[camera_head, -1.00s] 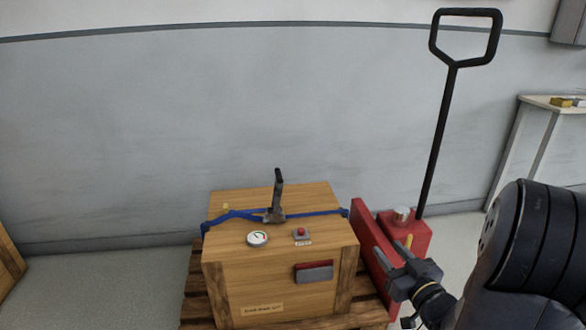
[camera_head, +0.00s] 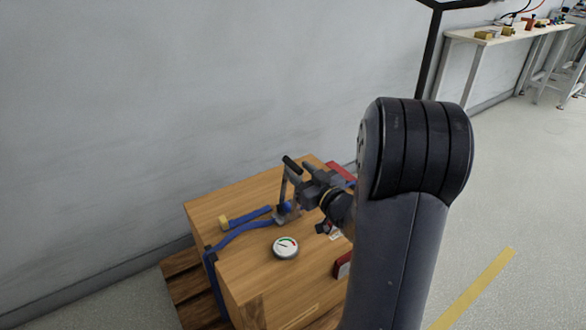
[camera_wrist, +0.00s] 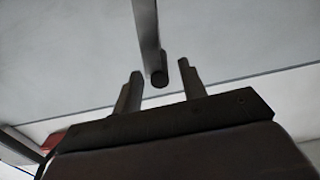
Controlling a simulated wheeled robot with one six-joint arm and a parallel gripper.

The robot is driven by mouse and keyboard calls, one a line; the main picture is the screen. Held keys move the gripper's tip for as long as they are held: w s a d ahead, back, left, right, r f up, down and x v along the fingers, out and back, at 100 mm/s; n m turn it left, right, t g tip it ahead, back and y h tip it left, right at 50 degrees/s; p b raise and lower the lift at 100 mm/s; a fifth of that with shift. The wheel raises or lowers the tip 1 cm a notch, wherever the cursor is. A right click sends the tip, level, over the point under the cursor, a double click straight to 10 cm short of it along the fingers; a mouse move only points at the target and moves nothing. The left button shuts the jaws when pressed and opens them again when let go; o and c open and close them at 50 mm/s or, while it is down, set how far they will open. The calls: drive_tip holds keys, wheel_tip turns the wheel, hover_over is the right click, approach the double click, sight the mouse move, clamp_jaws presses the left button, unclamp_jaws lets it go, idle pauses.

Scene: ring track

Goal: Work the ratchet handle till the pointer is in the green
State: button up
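The ratchet handle (camera_head: 291,164), a grey lever with a black grip, stands up from the ratchet on the blue strap (camera_head: 240,230) across the wooden crate (camera_head: 228,200). My gripper (camera_head: 306,172) is at the upper part of the handle, from the right. In the wrist view my gripper (camera_wrist: 160,78) is open, with the handle's dark end (camera_wrist: 158,79) between its fingers and gaps on both sides. The round white gauge (camera_head: 285,247) is on the crate top. It shows green and red marks, but the pointer's exact place is too small to tell.
My arm hides the crate's right side. The crate stands on a wooden pallet (camera_head: 183,284) near the grey wall. A black pallet-truck handle (camera_head: 431,50) rises behind. A bench (camera_head: 505,35) is at the back right. Floor at the right is open.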

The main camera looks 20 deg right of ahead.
sight(293, 163)
drive_tip(key=shift+w+a, duration=0.2)
drive_tip(key=shift+w, duration=0.7)
drive_tip(key=shift+w+a, duration=0.15)
drive_tip(key=shift+w, duration=0.7)
clamp_jaws()
